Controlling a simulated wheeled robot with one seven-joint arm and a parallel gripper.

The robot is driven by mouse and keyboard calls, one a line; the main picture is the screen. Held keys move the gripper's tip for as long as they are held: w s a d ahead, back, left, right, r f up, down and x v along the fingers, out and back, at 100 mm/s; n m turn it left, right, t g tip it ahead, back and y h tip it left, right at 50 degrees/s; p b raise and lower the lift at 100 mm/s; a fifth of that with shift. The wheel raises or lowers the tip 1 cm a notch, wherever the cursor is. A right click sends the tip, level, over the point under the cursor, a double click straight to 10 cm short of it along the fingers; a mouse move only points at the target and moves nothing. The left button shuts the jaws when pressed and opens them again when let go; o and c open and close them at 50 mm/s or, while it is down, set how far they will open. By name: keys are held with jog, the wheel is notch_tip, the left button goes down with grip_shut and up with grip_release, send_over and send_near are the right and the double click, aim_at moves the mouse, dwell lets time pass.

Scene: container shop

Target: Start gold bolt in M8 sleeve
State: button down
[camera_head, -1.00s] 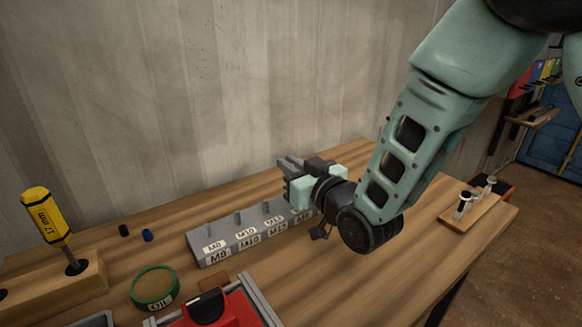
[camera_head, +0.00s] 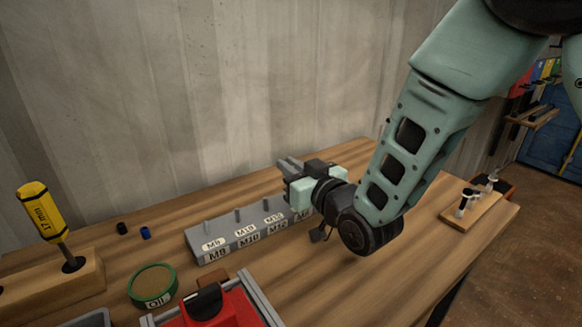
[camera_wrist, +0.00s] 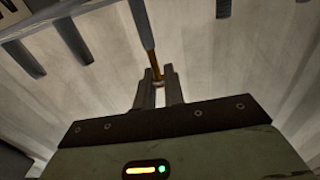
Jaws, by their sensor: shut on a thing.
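In the head view my gripper (camera_head: 290,165) is at the right end of a grey block (camera_head: 217,250) marked M8, M10, M12 and hides part of that end. In the wrist view the two fingers (camera_wrist: 159,92) are shut on a thin gold bolt (camera_wrist: 154,66), which sticks out past the fingertips. Beyond its gold part is a darker shaft; I cannot tell whether that is the bolt or another part. The gold bolt is not visible in the head view. I cannot identify the M8 sleeve for certain; the M8 label is on the block's left end.
Short grey pins (camera_head: 237,213) stand on the block. A black piece (camera_head: 122,229) and a blue piece (camera_head: 146,233) lie left of it. A wooden stand (camera_head: 474,209) is right.

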jog(key=shift+f, duration=0.3)
jog(key=c, duration=1.4)
grip_release()
jog(key=shift+r+p, duration=1.3)
jog(key=shift+r, duration=1.75)
